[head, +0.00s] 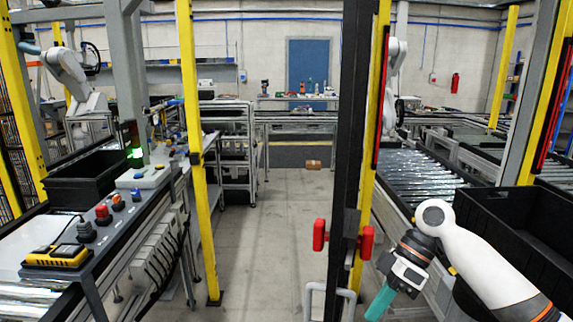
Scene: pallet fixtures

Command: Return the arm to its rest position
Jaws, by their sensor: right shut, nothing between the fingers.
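My right arm (480,262) comes in from the lower right, white with an orange band near the wrist. My right gripper (379,303) is at its end, with teal fingers pointing down and to the left. The fingers are together and hold nothing. It hangs in front of the roller conveyor, just right of the dark post with red handles. My left arm and left gripper are not in view.
A black bin (515,225) stands right behind my right arm. A dark post (349,150) with red handles (366,243) is close left of my gripper. A yellow post (196,150) and a control bench (90,245) are at left.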

